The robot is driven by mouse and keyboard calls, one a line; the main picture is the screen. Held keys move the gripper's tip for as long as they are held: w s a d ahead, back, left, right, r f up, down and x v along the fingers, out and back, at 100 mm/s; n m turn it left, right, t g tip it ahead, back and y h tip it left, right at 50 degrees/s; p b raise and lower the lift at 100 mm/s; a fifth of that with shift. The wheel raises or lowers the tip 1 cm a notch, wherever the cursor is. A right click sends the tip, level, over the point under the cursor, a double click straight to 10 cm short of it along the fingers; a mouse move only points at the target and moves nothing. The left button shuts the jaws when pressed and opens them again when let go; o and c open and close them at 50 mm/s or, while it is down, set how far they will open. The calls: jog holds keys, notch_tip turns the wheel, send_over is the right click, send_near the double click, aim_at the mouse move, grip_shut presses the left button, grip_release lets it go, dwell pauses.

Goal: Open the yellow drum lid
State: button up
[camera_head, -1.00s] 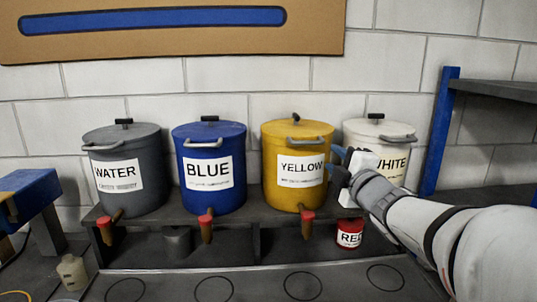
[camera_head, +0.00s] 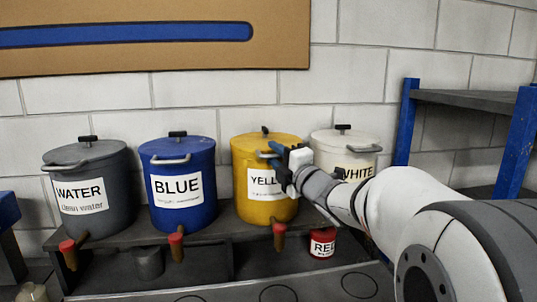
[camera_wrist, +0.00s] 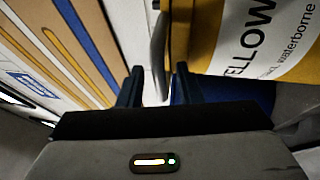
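The yellow drum (camera_head: 262,207) stands on the dark bench between the blue and white drums, its label partly hidden by my wrist. Its yellow lid (camera_head: 255,139) lies flat on top, with a dark knob and a grey handle at the front edge. My gripper (camera_head: 273,151) is at that front handle. In the wrist view the drum's yellow wall (camera_wrist: 208,35) and label fill the upper right. There my gripper (camera_wrist: 156,78) has its fingers apart, and the pale handle (camera_wrist: 158,45) lines up with the gap between them. I cannot tell whether they touch it.
A grey WATER drum (camera_head: 98,222), a blue drum (camera_head: 185,207) and a white drum (camera_head: 345,140) share the bench. A red can (camera_head: 322,243) sits below my forearm. A blue-framed shelf (camera_head: 407,122) stands at the right. A wall lies behind the drums.

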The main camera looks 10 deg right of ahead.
jog(key=shift+c, duration=0.2)
grip_shut()
dwell(0.4)
